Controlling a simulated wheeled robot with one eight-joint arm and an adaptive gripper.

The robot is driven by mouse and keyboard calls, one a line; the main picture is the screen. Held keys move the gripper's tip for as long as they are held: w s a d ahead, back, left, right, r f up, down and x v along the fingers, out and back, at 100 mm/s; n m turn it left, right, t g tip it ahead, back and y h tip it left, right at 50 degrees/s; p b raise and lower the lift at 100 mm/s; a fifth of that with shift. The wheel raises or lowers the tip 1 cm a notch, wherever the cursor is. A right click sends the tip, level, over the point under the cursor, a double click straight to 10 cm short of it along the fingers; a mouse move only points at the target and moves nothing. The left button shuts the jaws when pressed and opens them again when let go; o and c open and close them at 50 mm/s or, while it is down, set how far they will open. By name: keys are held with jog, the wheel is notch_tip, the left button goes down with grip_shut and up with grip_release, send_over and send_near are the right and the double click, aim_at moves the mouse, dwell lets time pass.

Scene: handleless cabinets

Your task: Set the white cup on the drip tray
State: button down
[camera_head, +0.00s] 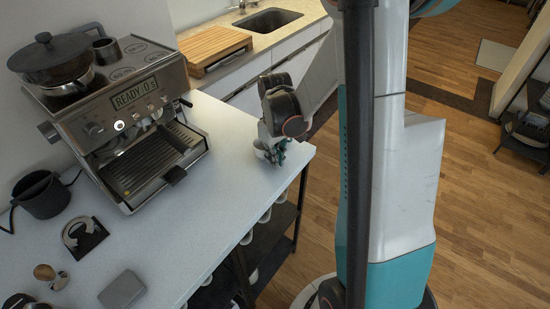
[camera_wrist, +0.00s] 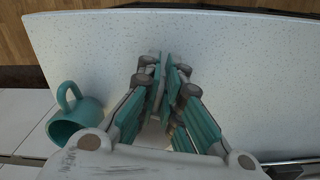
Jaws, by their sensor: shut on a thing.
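The white cup (camera_head: 262,152) is at the right end of the pale counter in the head view, mostly hidden by my gripper. My gripper (camera_head: 274,156) points down there, its teal fingers shut on the cup. In the wrist view the fingers (camera_wrist: 163,72) are close together, with a pale surface between them lower down; I cannot tell which part of the cup they grip, or whether it touches the counter. The drip tray (camera_head: 150,163) is the dark slatted tray at the front of the espresso machine (camera_head: 105,100), left of my gripper. It looks empty.
A teal mug (camera_wrist: 75,115) shows at the left of the wrist view. A black pitcher (camera_head: 41,194), a tamper (camera_head: 48,274) and a grey block (camera_head: 121,290) are on the counter (camera_head: 200,225). Counter between tray and gripper is clear.

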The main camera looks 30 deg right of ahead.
jog(key=shift+f, duration=0.2)
jog(key=c, duration=1.8)
grip_release()
jog(key=r+p, duration=0.1)
jog(key=r, duration=0.3)
jog(key=r+p, duration=0.2)
jog(key=r, duration=0.3)
jog(key=w+r+p, duration=0.1)
jog(key=r, duration=0.4)
